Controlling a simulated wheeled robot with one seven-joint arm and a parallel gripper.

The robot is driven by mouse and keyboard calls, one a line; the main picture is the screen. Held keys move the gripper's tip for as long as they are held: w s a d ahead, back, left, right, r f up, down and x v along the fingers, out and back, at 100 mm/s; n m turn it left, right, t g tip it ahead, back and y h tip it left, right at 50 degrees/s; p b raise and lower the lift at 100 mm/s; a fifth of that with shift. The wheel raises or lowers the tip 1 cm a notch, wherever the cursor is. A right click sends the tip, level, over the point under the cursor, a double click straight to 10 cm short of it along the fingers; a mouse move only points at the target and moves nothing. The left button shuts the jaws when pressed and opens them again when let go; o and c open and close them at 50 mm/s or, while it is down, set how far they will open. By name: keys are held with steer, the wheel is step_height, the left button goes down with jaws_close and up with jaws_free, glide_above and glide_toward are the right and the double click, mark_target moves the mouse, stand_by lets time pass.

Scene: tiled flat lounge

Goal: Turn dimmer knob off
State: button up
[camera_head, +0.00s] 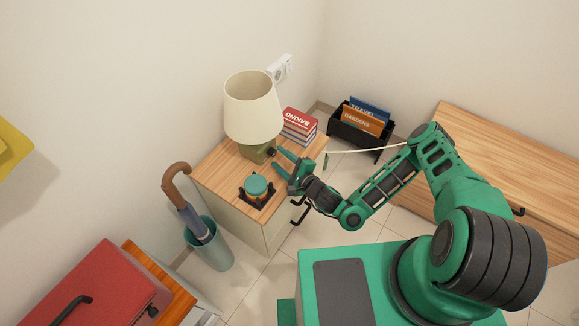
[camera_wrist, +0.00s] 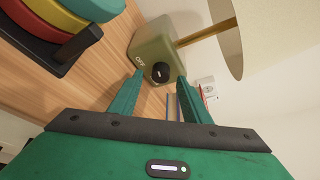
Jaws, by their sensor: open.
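The dimmer knob is a small round black knob (camera_wrist: 160,72) with a white mark, on the front of an olive-green lamp base (camera_wrist: 152,47). White lettering that looks like "OFF" is printed beside the knob. In the head view the knob (camera_head: 272,152) sits low on the lamp's base, below the cream shade (camera_head: 252,108). My gripper (camera_head: 279,160) is open in front of the knob. In the wrist view my gripper (camera_wrist: 158,82) has its two green fingers apart, with the knob between and just beyond the tips. Nothing is held, and contact cannot be told.
The lamp stands on a wooden cabinet (camera_head: 222,173). A turquoise-topped stacked item in a black holder (camera_head: 257,188) is near its front. A white wall socket (camera_head: 279,70) is behind. An umbrella bin (camera_head: 211,247) stands left of the cabinet.

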steer(key=v, duration=0.6)
steer(key=shift+s+d, duration=0.25)
steer(key=shift+s, duration=0.05)
steer(key=shift+s+d+r, duration=0.2)
steer(key=shift+s+d, duration=0.05)
steer(key=shift+s, duration=0.2)
